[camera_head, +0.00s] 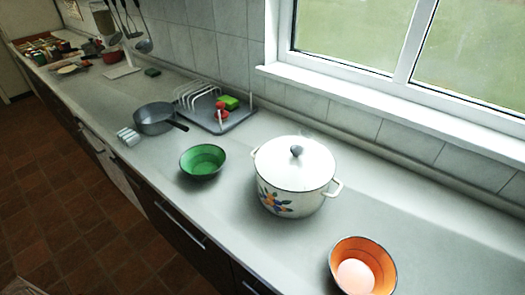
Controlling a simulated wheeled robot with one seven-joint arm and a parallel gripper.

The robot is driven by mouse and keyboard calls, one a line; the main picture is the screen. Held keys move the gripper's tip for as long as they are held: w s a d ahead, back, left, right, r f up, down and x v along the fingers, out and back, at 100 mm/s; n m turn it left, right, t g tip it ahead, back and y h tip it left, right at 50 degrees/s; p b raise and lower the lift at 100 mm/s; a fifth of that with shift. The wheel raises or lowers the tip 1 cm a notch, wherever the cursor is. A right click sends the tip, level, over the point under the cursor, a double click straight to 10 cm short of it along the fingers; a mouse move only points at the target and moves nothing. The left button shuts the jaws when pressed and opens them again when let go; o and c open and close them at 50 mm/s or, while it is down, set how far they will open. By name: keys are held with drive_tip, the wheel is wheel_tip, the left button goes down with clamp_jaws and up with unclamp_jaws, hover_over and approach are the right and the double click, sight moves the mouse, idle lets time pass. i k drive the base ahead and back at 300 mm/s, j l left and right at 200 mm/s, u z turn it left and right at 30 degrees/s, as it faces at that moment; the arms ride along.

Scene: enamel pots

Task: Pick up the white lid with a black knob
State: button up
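The white lid (282,164) sits on top of a white enamel pot (290,200) on the countertop, right of the middle of the head view. Its round knob (296,151) looks dark grey to black and stands up at the lid's centre. The pot has a painted flower pattern on its front and a white handle on each side. The lid appears to lie flat on the rim. My gripper is not in view.
A green bowl (203,161) stands left of the pot, and an orange bowl (363,267) stands at the front right. A grey saucepan (155,118) and a dish rack (222,117) are farther left. The window sill (400,108) runs behind.

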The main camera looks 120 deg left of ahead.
sight(275, 172)
drive_tip(key=k+u, duration=0.15)
drive_tip(key=u, duration=2.9)
drive_tip(key=i+j+z, duration=0.35)
drive_tip(key=j, duration=0.25)
drive_tip(key=i+j+z, duration=0.15)
drive_tip(key=j, duration=0.15)
